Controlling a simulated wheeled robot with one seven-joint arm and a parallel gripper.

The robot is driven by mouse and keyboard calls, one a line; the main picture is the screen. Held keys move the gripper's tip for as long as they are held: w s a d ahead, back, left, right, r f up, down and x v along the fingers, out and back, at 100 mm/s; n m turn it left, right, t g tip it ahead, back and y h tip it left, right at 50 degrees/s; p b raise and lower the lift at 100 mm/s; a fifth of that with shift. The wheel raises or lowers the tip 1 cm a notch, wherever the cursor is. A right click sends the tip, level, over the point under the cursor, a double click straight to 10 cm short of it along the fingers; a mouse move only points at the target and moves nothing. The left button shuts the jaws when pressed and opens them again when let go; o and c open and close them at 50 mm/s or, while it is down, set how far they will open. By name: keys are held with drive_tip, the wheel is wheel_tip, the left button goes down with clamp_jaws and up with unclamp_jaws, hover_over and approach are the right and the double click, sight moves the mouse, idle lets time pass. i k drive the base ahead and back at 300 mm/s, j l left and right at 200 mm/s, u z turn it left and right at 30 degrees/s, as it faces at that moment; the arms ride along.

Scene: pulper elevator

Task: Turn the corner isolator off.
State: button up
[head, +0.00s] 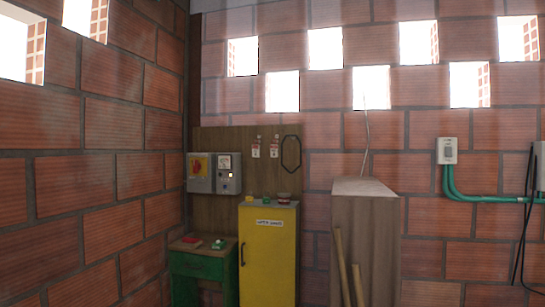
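The corner isolator is a small grey box with a red rotary handle on a yellow plate (199,172), near the room's corner at centre left. It is fixed to a brown wooden board (213,213). The handle is too small to tell which position it is in. A second grey box with a meter dial (228,173) is mounted close beside it on the right. My gripper does not show in the head view.
A yellow cabinet (268,255) with small items on top stands to the right, below the board. A green bench (203,265) with red and green items stands under the isolator. A tall box-like block (360,230) with leaning sticks is farther right. A wall box (447,151) has green conduit.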

sight(196, 166)
drive_tip(key=i+u, duration=0.15)
drive_tip(key=u, duration=0.45)
drive_tip(key=i, duration=2.05)
drive_tip(key=i+z, duration=0.1)
drive_tip(key=i, duration=0.6)
drive_tip(key=i+j+z, duration=0.1)
drive_tip(key=i, duration=0.55)
drive_tip(key=i+j+z, duration=0.1)
drive_tip(key=i, duration=0.55)
drive_tip(key=j, duration=0.1)
